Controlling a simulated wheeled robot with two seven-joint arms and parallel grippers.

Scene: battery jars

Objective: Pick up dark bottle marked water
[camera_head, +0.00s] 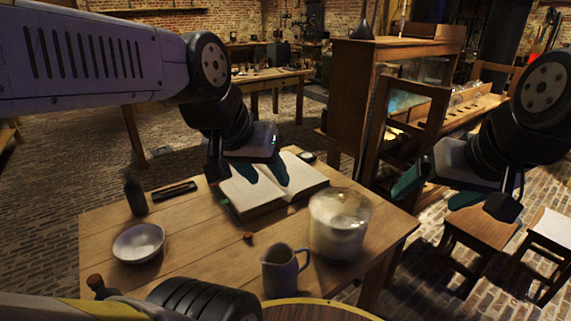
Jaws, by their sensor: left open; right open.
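A small dark bottle (135,196) stands upright at the left edge of the wooden table (190,262). No marking on it can be read. My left gripper (247,173) is open and empty above the open book, well to the right of the bottle and apart from it. My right gripper (455,196) is open and empty beyond the table's right edge, far from the bottle.
On the table are an open book (300,178), a dark narrow case (174,190), a white bowl (138,242), a grey jug (281,271), a large glass jar (338,226) and a cork (248,236). A brown stopper (95,282) shows at front left. Stools (482,226) stand right.

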